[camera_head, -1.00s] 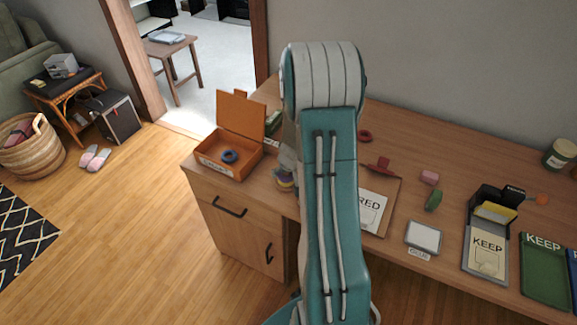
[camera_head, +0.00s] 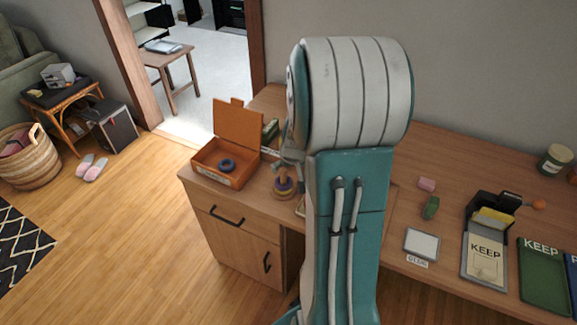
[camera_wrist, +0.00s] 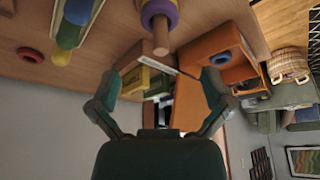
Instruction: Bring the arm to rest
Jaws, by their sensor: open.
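My arm rises in front of the desk (camera_head: 455,160) in the head view and hides part of the desktop. In the wrist view my gripper (camera_wrist: 158,82) is open, its two dark green fingers apart with nothing held between them. Past the fingers there are an orange box (camera_wrist: 218,45) and a peg with coloured rings (camera_wrist: 160,15). In the head view the orange box (camera_head: 225,168) stands with its lid up and a blue ring (camera_head: 227,165) inside. The ring peg (camera_head: 284,184) stands just right of it. My gripper is mostly hidden behind my arm in the head view.
On the desk's right are a small white-topped pad (camera_head: 421,243), a green object (camera_head: 431,207), a pink block (camera_head: 427,185), a black box (camera_head: 493,209), a KEEP sheet (camera_head: 485,260) and a green tray (camera_head: 543,278). A basket (camera_head: 28,158) and slippers (camera_head: 91,167) are on the floor at left.

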